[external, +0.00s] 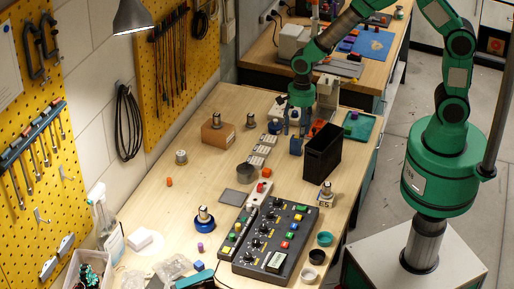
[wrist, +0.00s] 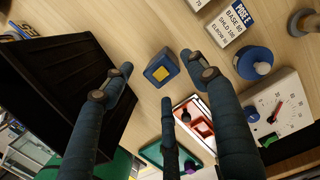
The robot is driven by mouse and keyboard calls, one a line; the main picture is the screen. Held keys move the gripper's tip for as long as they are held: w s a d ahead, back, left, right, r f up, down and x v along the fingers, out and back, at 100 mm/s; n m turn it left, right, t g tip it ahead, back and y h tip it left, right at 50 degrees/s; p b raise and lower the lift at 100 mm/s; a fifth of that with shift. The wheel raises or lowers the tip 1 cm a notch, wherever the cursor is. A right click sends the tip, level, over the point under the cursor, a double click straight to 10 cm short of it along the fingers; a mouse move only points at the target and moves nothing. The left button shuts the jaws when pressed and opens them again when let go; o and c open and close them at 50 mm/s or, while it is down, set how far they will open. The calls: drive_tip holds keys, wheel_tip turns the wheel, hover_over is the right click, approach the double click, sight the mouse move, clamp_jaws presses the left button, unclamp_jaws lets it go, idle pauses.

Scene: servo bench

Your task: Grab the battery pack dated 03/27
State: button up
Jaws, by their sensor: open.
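No date 03/27 is readable in either view, so I cannot tell which thing is the dated battery pack. A small blue block with a yellow square on top (wrist: 161,72) lies on the wooden bench in the wrist view. A blue block also shows in the external view (external: 296,146), below my gripper (external: 294,126). In the wrist view my gripper (wrist: 165,90) has its dark fingers spread and empty. The blue block lies between the two upper fingertips in the picture, with no visible contact. I cannot judge the height above it.
A tall black bin (wrist: 60,85) stands close left of the fingers. Pose cards (wrist: 238,22), a blue round-based piece (wrist: 254,63) and a white dial box (wrist: 278,106) are at the right. A red-and-white tray (wrist: 190,112) and a green tray (wrist: 152,153) lie below.

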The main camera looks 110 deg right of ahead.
sight(297, 136)
drive_tip(key=shift+w+f+b, duration=0.15)
drive_tip(key=shift+f+b, duration=0.05)
drive_tip(key=shift+f, duration=0.9)
drive_tip(key=shift+w+f+b, duration=0.1)
drive_tip(key=shift+f+b, duration=0.1)
drive_tip(key=shift+f, duration=0.85)
drive_tip(key=shift+a, duration=0.1)
drive_tip(key=shift+c, duration=0.5)
drive_tip(key=c, duration=1.3)
